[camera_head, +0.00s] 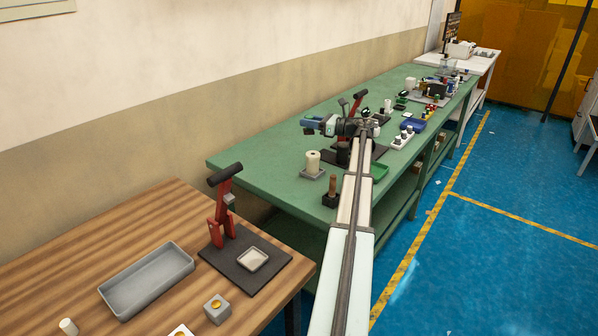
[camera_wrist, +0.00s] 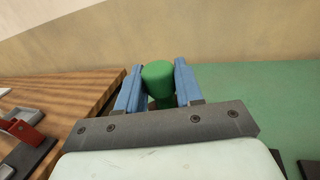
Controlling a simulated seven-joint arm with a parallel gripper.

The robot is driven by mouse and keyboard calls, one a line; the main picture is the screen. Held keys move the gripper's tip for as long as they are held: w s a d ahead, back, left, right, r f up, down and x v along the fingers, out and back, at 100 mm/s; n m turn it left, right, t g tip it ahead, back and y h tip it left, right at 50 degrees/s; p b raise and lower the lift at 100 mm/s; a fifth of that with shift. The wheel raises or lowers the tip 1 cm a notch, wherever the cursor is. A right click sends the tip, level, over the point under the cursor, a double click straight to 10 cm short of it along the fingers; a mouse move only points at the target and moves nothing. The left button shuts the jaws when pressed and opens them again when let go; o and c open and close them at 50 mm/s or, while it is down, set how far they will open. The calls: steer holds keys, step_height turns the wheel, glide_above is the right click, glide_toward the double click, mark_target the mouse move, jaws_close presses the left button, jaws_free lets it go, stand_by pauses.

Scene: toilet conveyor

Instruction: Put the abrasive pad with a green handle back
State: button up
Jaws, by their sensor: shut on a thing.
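My gripper (camera_wrist: 159,84) is shut on the green handle (camera_wrist: 158,76) of the abrasive pad, which sits between its two blue fingers in the wrist view. Only the rounded green upper part shows clearly; the pad face below is hidden behind the gripper. In the head view my gripper (camera_head: 312,123) is above the left-back part of the green table, pointing left. The green handle cannot be made out there.
The green table (camera_head: 260,148) carries a cream roll on a grey block (camera_head: 313,165), a wooden-handled tool in a black block (camera_head: 331,191) and several small parts farther right. A wooden table (camera_head: 75,265) in front holds a red press (camera_head: 223,205) and a grey tray (camera_head: 147,280).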

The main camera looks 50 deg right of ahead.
steer(key=w+a+f+m+h, duration=0.1)
steer(key=w+a+f, duration=0.15)
steer(key=a, duration=0.75)
steer(key=w+a+f+h, duration=0.15)
steer(key=a+f, duration=0.25)
steer(key=a, duration=0.6)
steer(key=s+d+m+g+h, duration=0.1)
steer(key=s+d+m+h, duration=0.4)
steer(key=d+m+h, duration=0.45)
steer(key=shift+n+h, duration=0.6)
steer(key=shift+n, duration=0.35)
steer(key=shift+w+a+f, duration=0.1)
steer(key=shift+a+f, duration=0.15)
steer(key=shift+f, duration=1.4)
steer(key=shift+s+a+f, duration=0.1)
steer(key=shift+a+f, duration=0.2)
steer(key=shift+f, duration=1.35)
steer(key=shift+w+a+f, duration=0.1)
steer(key=shift+a+f, duration=0.15)
steer(key=shift+f, duration=1.4)
steer(key=shift+f, duration=0.1)
steer(key=o, duration=1)
steer(key=shift+o, duration=0.2)
